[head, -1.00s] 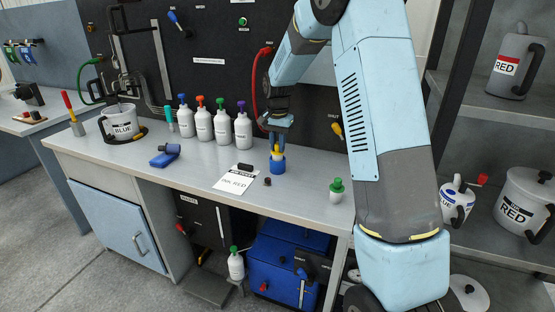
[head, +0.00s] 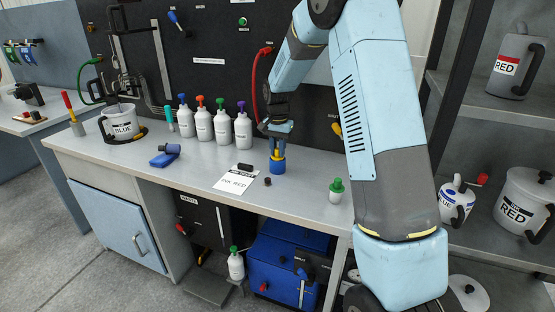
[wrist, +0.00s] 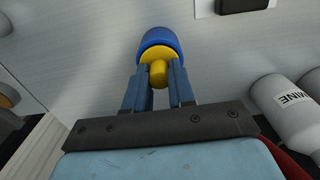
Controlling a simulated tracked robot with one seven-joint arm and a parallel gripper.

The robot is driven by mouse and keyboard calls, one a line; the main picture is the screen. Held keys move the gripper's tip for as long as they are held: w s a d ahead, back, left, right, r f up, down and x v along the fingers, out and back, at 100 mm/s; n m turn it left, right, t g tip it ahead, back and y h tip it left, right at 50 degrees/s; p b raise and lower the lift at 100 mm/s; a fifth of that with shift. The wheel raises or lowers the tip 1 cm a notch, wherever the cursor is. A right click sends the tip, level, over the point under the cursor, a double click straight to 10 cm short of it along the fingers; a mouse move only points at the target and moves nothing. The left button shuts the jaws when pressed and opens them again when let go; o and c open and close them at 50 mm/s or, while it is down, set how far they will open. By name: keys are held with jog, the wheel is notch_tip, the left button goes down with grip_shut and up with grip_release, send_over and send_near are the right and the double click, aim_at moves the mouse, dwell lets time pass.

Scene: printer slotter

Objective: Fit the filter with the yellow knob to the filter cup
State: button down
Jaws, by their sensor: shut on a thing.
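The filter with the yellow knob (head: 278,153) is upright at the mouth of the blue filter cup (head: 278,167), which stands on the bench. My gripper (head: 279,148) points down over the cup and is shut on the filter. In the wrist view, the yellow knob (wrist: 158,73) is between the fingers of my gripper (wrist: 161,73). The yellow flange lies inside the rim of the blue cup (wrist: 158,37). The filter's lower part is hidden by the cup, so I cannot tell how deep it sits.
A paper labelled INK RED (head: 235,180) and a small dark cap (head: 267,181) lie left of the cup. Several white bottles stand behind, including a purple-topped one (head: 243,130). A green-topped bottle (head: 336,191) is at right. The bench's front edge is close.

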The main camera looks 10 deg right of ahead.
jog(key=shift+f, duration=0.2)
dwell(0.6)
jog(key=c, duration=0.9)
grip_release()
jog(key=shift+o, duration=0.2)
jog(key=shift+r, duration=0.1)
notch_tip(320, 180, up, 13)
jog(key=s+d+r+n+t, duration=0.1)
jog(key=s+d+r+n, duration=0.1)
jog(key=s+r, duration=0.65)
jog(key=s+d+n+t, duration=0.3)
jog(key=s+n+t, duration=0.1)
jog(key=s, duration=2.7)
jog(key=shift+s+r+n+t, duration=0.15)
jog(key=shift+r+n+t, duration=0.15)
jog(key=shift+r+n, duration=0.1)
